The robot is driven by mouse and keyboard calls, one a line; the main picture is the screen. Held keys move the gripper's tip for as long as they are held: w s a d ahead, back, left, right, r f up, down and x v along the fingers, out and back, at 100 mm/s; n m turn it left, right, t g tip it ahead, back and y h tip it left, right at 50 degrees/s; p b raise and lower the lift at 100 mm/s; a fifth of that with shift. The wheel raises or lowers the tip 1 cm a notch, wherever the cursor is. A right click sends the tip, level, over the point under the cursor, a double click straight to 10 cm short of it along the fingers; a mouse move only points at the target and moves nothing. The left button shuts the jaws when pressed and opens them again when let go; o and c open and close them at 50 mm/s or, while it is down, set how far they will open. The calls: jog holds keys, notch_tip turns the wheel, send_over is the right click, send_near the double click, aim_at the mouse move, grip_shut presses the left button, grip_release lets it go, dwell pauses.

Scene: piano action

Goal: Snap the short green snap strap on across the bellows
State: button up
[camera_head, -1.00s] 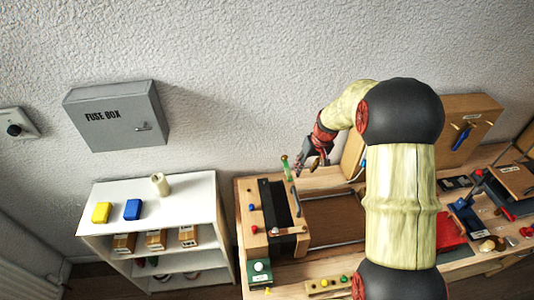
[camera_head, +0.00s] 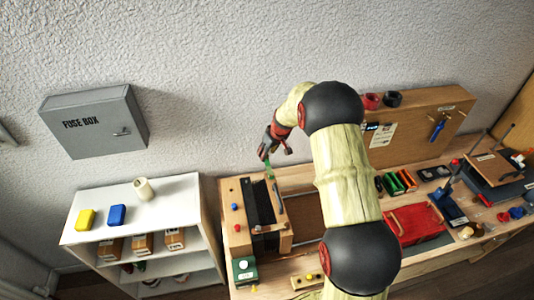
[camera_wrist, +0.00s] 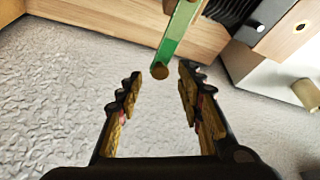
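The short green strap (camera_head: 269,171) stands up at the far end of the bellows (camera_head: 260,203), which are black and pleated between two wooden end blocks. In the wrist view the green strap (camera_wrist: 178,38) comes down from the top, its brass-coloured round end near my fingertips. The bellows (camera_wrist: 232,12) show at the top right there. My gripper (camera_wrist: 158,78) is open, its fingers either side of the strap's end; I cannot tell whether the end is between the tips or just beyond. In the head view my gripper (camera_head: 274,151) is right at the strap's top.
A wooden workbench (camera_head: 300,268) carries the bellows unit, a red tray (camera_head: 414,224) and several tools. A white shelf (camera_head: 165,205) with a yellow and a blue block stands left. A grey fuse box (camera_head: 95,122) hangs on the wall. The wall is close behind my gripper.

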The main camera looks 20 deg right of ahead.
jog(key=shift+w+f, duration=0.25)
jog(key=shift+f, duration=0.4)
jog(key=c, duration=0.3)
grip_shut()
dwell(0.3)
